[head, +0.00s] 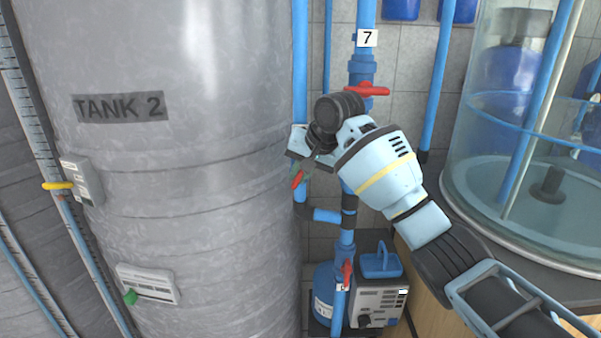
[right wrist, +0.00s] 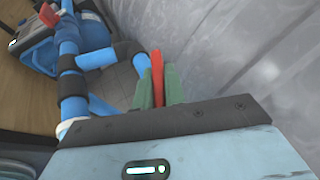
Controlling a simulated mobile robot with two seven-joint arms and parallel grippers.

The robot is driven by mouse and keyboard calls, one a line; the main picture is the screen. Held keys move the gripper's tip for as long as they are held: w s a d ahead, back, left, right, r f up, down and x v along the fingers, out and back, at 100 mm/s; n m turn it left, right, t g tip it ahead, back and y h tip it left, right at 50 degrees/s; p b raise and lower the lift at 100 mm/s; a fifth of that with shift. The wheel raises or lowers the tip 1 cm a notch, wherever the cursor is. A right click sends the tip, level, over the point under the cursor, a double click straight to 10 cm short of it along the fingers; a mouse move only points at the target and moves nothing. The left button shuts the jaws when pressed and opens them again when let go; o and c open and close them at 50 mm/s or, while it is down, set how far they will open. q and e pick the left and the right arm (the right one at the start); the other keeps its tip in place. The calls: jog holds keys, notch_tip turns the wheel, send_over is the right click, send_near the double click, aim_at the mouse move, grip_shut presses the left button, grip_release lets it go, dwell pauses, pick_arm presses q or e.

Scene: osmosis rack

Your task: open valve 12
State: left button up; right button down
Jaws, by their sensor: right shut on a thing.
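My right gripper (head: 302,172) is in front of the blue pipes beside the grey tank, and its arm comes in from the lower right. Its green fingers, seen in the right wrist view (right wrist: 158,85), are shut on a red valve handle (right wrist: 156,65). The end of this handle also shows in the head view (head: 298,180). The number label of this valve is hidden, so I cannot tell if it is valve 12. My left gripper is not in view.
The tank marked TANK 2 (head: 235,140) stands close on the left. A red handle (head: 366,90) sits below label 7 (head: 367,38). Another red handle (head: 347,273) is lower down, above a grey pump unit (head: 377,300). A clear cylindrical tank (head: 480,150) stands at the right.

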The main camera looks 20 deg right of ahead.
jog(key=n+g+h, duration=0.1)
jog(key=h, duration=0.3)
jog(key=shift+f, duration=0.15)
jog(key=shift+h, duration=0.3)
dwell(0.3)
jog(key=c, duration=1.5)
grip_release()
jog(key=shift+o, duration=0.2)
jog(key=v, duration=0.8)
jog(key=shift+w, duration=0.1)
